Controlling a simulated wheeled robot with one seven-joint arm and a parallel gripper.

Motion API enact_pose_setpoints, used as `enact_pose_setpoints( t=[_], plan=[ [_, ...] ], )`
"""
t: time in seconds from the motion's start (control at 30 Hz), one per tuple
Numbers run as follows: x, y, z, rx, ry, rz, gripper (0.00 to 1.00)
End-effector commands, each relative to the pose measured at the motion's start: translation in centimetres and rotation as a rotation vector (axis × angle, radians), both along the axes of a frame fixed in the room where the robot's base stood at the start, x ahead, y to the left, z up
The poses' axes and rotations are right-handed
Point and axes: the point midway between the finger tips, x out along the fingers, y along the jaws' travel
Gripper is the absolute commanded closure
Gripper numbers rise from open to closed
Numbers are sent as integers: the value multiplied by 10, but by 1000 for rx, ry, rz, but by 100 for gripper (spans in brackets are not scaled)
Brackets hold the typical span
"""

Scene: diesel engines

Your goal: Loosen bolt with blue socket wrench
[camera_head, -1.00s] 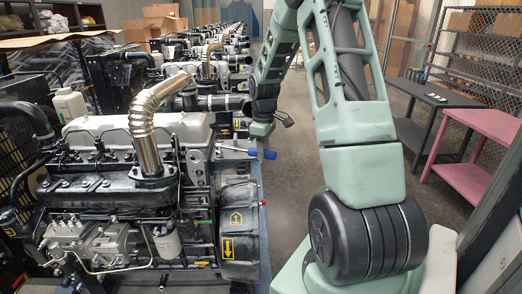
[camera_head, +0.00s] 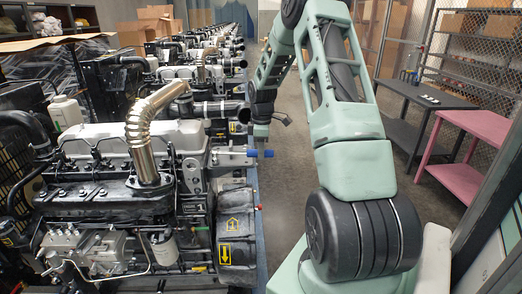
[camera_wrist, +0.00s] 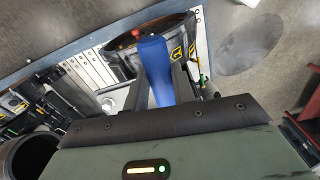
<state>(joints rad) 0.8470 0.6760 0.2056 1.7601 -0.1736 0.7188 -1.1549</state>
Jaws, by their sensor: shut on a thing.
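The blue socket wrench handle (camera_head: 261,153) sticks out to the right of the engine's upper end in the head view. In the wrist view the blue wrench (camera_wrist: 156,68) lies between the two dark fingers of my gripper (camera_wrist: 163,88), which is shut on it. In the head view my gripper (camera_head: 261,135) hangs down from the arm at the blue handle. The near diesel engine (camera_head: 130,190) stands at the left, with a ribbed metal pipe on top. The bolt and the socket end of the wrench cannot be made out.
More engines (camera_head: 205,75) stand in a row behind. A pink table (camera_head: 470,150) and a dark table (camera_head: 425,95) stand at the right, before a wire mesh cage. The floor (camera_head: 285,185) between the engine and my arm is clear.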

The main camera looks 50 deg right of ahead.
Motion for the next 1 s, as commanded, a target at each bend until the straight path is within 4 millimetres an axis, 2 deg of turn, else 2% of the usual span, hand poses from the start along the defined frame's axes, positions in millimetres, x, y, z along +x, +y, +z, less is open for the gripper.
enact_pose_setpoints(
  t=[0.5,1.0],
  plan=[
    [2,-1,1,0,-2,11,100],
    [1,-1,17,0,0,10,100]
  ],
)
